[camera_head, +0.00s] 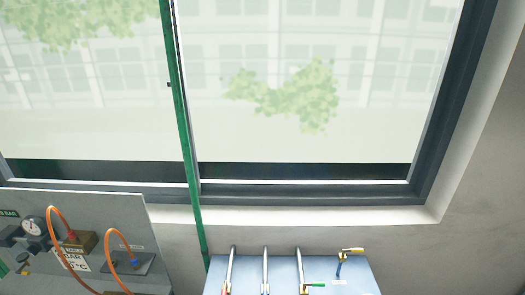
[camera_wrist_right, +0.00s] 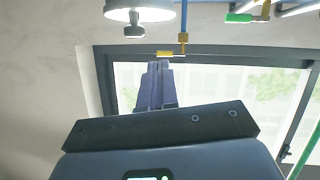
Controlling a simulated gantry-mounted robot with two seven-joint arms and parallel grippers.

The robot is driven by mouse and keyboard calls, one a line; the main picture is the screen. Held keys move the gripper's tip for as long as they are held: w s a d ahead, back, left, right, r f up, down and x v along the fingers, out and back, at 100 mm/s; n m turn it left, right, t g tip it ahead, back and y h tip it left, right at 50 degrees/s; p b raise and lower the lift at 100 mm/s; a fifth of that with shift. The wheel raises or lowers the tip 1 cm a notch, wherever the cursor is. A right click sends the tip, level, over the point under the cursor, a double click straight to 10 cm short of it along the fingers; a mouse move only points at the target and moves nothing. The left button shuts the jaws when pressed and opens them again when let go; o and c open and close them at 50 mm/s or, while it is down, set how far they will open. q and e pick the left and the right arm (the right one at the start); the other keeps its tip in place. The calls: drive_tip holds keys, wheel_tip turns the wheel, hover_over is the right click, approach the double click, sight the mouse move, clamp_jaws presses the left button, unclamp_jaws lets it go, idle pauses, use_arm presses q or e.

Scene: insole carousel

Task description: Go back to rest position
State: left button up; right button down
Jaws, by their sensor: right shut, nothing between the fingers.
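My right gripper (camera_wrist_right: 157,66) shows in the right wrist view. Its two grey-blue fingers lie together, with nothing seen between them. They point at the window, away from the dark gripper body in the foreground. Neither gripper shows in the head view, and my left gripper is in neither view. I see no insole or carousel in these frames.
A window (camera_head: 300,186) fills most of the head view. A green post (camera_head: 187,130) crosses it. A grey panel (camera_head: 110,212) with a gauge and orange hoses stands lower left. A blue-white board (camera_head: 335,285) with several pipes stands at the bottom. A white lamp (camera_wrist_right: 140,11) shows in the wrist view.

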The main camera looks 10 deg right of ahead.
use_arm(q)
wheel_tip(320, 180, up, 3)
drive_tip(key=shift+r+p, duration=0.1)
drive_tip(key=shift+p, duration=0.85)
use_arm(e)
drive_tip(key=s+a+r+n+g+y, duration=0.2)
drive_tip(key=s+a+r+g+y, duration=0.1)
drive_tip(key=s+a, duration=0.6)
drive_tip(key=s+a+r+n+g+y, duration=0.3)
drive_tip(key=s+a+r+g, duration=0.1)
drive_tip(key=s+a, duration=0.6)
drive_tip(key=shift+a+r+g, duration=0.15)
drive_tip(key=shift+a+g, duration=0.65)
drive_tip(key=shift+a, duration=0.2)
drive_tip(key=shift+s, duration=0.1)
